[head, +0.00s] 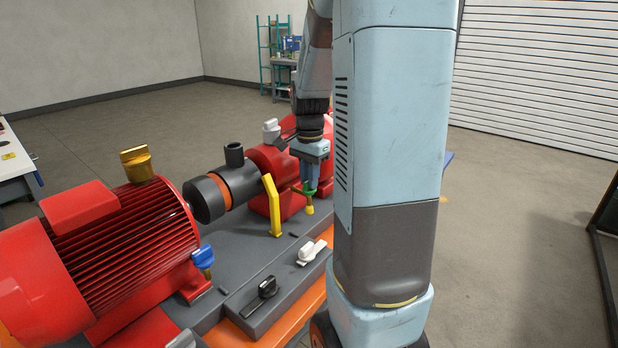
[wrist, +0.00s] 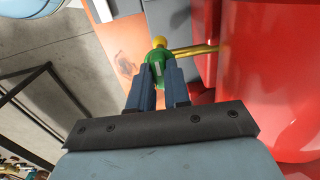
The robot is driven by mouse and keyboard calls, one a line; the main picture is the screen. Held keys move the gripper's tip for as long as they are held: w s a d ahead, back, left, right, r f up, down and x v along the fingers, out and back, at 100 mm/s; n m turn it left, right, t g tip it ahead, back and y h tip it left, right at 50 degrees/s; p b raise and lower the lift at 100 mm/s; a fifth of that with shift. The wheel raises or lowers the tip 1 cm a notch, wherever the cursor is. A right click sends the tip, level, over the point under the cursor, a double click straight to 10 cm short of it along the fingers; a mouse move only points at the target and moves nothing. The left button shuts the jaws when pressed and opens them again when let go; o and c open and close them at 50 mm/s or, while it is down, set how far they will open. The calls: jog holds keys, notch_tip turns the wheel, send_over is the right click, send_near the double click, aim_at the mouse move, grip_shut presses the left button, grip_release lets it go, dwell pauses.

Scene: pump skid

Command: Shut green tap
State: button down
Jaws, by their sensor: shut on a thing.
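The green tap (head: 308,186) is on the far part of the skid, beside the red pump body, with a yellow stub below it. It also shows in the wrist view (wrist: 156,68), with a yellow ball-like end and a yellow pipe (wrist: 196,50) running to the red body. My gripper (head: 311,181) reaches down onto the tap from above. In the wrist view its two blue fingers (wrist: 156,80) are on either side of the green handle, shut on it. The fingers hide part of the handle, so its exact angle is hard to tell.
A red motor (head: 120,240) fills the left. A yellow bracket (head: 272,205), a blue tap (head: 203,257), a white handle (head: 311,251) and a black handle (head: 264,290) stand on the skid. A grey-and-white handle (head: 271,130) is behind. Open floor lies to the right.

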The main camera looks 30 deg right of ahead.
jog(key=c, duration=1.1)
grip_release()
jog(key=shift+r, duration=0.1)
notch_tip(320, 180, up, 14)
jog(key=shift+f, duration=0.25)
jog(key=s+a+n+t, duration=0.2)
jog(key=s+a+n, duration=0.2)
jog(key=s+a, duration=0.1)
jog(key=s+a+n+t, duration=0.1)
jog(key=s+a+n, duration=0.4)
jog(key=s, duration=0.1)
jog(key=s+a+n+t, duration=0.2)
jog(key=s+a+n, duration=0.3)
jog(key=s+a, duration=0.1)
jog(key=shift+s+a+f+t, duration=0.1)
jog(key=shift+s+f+t, duration=0.1)
jog(key=shift+f+t, duration=0.15)
